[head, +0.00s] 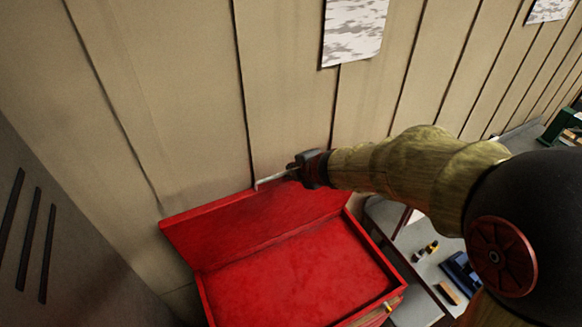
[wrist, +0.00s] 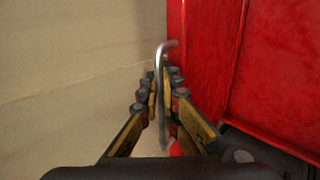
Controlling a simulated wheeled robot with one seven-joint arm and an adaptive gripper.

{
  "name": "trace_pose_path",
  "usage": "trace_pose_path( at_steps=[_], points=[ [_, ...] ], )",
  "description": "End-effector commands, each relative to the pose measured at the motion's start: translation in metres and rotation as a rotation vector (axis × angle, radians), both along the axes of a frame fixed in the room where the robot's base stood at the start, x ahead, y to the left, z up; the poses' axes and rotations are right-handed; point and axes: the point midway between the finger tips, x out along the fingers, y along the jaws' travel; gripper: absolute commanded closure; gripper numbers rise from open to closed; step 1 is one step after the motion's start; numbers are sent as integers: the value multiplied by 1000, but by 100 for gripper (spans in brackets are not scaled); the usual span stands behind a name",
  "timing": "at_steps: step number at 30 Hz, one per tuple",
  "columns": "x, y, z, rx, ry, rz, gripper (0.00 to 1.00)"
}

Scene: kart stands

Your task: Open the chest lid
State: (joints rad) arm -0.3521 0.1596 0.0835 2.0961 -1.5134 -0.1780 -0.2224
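The red chest (head: 205,293) stands at the bottom of the head view. Its lid (head: 240,222) is raised and tilts back toward the wall, so the red inside shows and looks empty. My gripper (head: 298,168) is at the lid's upper edge. In the wrist view my gripper (wrist: 163,80) has its fingers close around a thin silver rod with a bent tip (wrist: 160,55). The bent tip points toward the red lid (wrist: 205,60); I cannot tell if it touches. The rod (head: 270,179) also shows in the head view, reaching left from my fingers.
A panelled beige wall (head: 180,90) stands right behind the lid. A grey cabinet (head: 60,230) is at the left. A grey worktop (head: 420,262) with small items is to the right of the chest. Another bench with a green object (head: 562,125) is farther right.

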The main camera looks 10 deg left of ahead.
Motion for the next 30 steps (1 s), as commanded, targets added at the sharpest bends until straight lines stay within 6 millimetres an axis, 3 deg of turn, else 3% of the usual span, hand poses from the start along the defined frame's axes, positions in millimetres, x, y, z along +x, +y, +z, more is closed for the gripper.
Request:
trace_pose_path(
  at_steps=[16,20,30],
  points=[
    [-1,-1,2,-2,6,-1,100],
    [-1,-1,2,-2,6,-1,88],
    [-2,-1,1,-4,7,0,88]
  ],
)
